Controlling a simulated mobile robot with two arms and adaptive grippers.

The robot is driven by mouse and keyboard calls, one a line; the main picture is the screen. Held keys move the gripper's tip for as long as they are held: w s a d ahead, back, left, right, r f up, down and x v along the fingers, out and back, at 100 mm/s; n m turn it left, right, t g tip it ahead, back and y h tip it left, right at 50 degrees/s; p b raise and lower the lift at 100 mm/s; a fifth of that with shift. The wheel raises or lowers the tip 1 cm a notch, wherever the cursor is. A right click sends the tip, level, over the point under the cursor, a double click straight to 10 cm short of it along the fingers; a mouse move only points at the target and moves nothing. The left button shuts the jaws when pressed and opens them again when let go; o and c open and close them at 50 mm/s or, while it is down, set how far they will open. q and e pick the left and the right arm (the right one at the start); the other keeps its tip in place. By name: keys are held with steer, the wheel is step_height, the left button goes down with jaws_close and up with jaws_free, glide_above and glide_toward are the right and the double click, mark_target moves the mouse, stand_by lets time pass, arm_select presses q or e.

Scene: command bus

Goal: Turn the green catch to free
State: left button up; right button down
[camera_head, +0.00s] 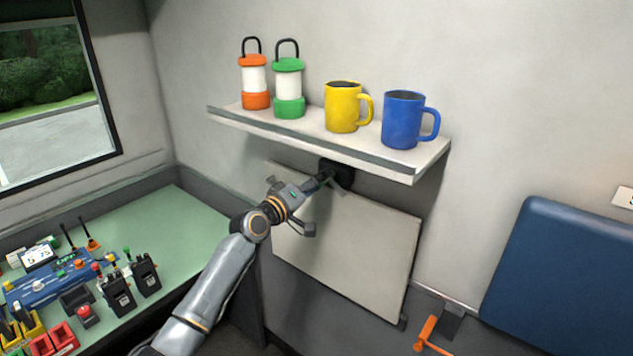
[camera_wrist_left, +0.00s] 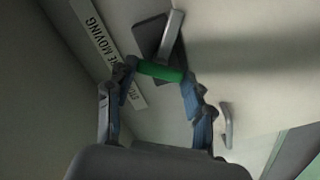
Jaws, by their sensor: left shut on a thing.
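The green catch (camera_wrist_left: 160,71) shows in the left wrist view as a green grip joined to a grey metal bar, with a dark mounting plate (camera_wrist_left: 150,34) behind it. My left gripper (camera_head: 322,182) is under the wall shelf, at the top of a pale folded panel (camera_head: 345,245). In the left wrist view its two fingers stand on either side of the green grip, shut on it. In the head view a dark block (camera_head: 340,170) shows at the fingertips, and the green grip is hidden or too small to make out. My right gripper is not in view.
The shelf (camera_head: 390,160) just above holds two lanterns (camera_head: 288,88), a yellow mug (camera_head: 342,107) and a blue mug (camera_head: 403,120). A green desk (camera_head: 185,225) with radios is at left. An orange handle (camera_head: 427,333) and blue backrest (camera_head: 560,270) are at right.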

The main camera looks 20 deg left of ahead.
arm_select(q)
steer(key=shift+n+p, duration=1.25)
steer(key=shift+n, duration=2.35)
steer(key=o, duration=1.2)
steer(key=shift+f, duration=0.1)
steer(key=shift+c, duration=0.2)
steer(key=v, duration=1.2)
